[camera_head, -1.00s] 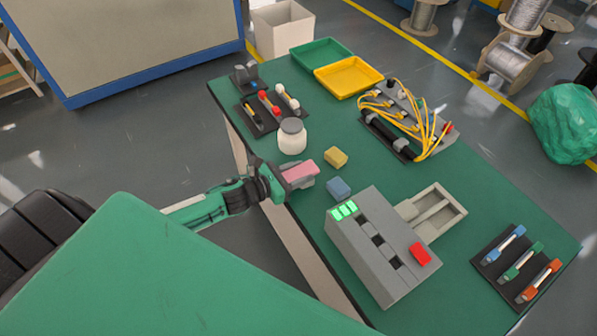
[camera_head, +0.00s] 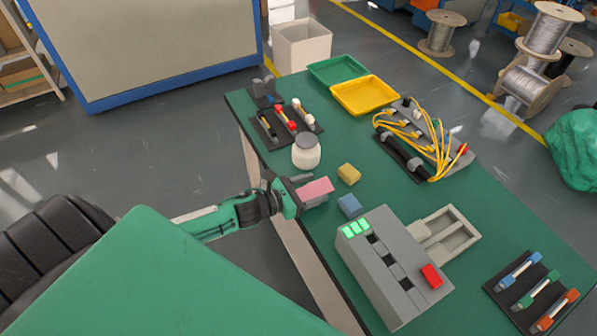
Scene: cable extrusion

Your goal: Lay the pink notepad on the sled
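The pink notepad (camera_head: 316,189) is a small block near the table's left edge, beside the yellow and blue blocks. My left gripper (camera_head: 306,191) reaches over that edge, its fingers on either side of the notepad. The grey far finger stands a little apart from it, so the gripper looks open. The near finger is partly hidden, and I cannot tell whether it touches. The light grey sled (camera_head: 463,237), a frame with slots, adjoins the right side of the grey machine, and no notepad is on it. My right gripper is not in view.
A yellow block (camera_head: 349,174) and a blue block (camera_head: 350,206) lie close by. A white jar (camera_head: 306,153) is behind my gripper. The green table (camera_head: 490,220) is clear right of the sled.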

